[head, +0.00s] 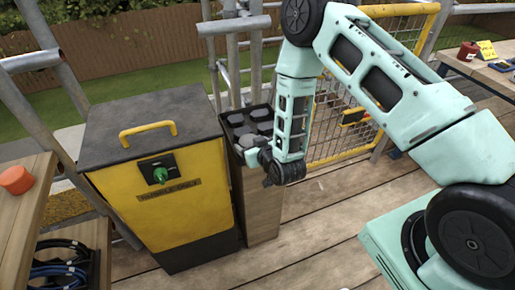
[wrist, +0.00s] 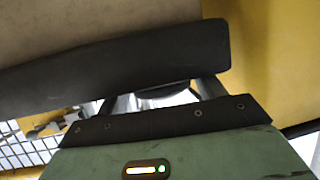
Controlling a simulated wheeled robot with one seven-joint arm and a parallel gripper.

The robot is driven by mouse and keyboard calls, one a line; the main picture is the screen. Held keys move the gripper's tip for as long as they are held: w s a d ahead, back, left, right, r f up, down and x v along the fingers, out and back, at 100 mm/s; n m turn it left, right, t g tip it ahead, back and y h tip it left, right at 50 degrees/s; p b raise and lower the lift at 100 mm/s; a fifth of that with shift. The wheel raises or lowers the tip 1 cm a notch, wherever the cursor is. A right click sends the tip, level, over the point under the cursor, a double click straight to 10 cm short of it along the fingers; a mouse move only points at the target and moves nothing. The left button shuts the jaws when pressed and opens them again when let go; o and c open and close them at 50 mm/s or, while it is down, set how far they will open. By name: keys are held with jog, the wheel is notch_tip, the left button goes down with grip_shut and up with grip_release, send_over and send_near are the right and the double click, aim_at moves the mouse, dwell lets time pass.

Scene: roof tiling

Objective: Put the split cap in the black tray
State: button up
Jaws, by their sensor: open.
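The black tray (head: 225,130) stands on top of a wooden box beside the yellow cabinet, in the middle of the head view. Several dark and grey round caps (head: 260,114) sit in it. A paler grey cap (head: 249,141) shows at its near end, close to my gripper. I cannot tell which cap is split. My gripper (head: 256,159) is open at the near right edge of the tray, partly hidden by my wrist. In the wrist view its fingers (wrist: 164,91) are spread, with a dark rounded shape between them and a dark bar across the view.
A yellow cabinet (head: 168,209) with a dark lid, yellow handle and green knob stands left of the tray. Scaffold poles and a yellow mesh gate (head: 345,125) rise behind. An orange-red object (head: 15,180) lies on a left bench. The plank floor in front is clear.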

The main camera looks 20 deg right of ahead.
jog(key=v, duration=1.1)
jog(key=s+a+r+n+g+y, duration=0.1)
jog(key=s+a+r+n+g, duration=0.15)
jog(key=a+r+g, duration=0.2)
jog(key=s+a+r+n+g+y, duration=0.1)
jog(key=s+a+r+g, duration=0.25)
jog(key=a, duration=0.25)
jog(key=s+d+r+n+g+h, duration=0.1)
jog(key=s+r+g, duration=0.1)
jog(key=s+r, duration=0.4)
jog(key=s+d+r+n+g+h, duration=0.1)
jog(key=s+r, duration=0.4)
jog(key=s, duration=0.6)
jog(key=shift+s+d+r+g+h+b, duration=0.25)
jog(key=shift+d+r+g+h, duration=0.3)
jog(key=shift+g, duration=0.65)
jog(key=shift+a+f+n, duration=0.1)
jog(key=shift+f+n, duration=0.05)
jog(key=shift+n, duration=0.1)
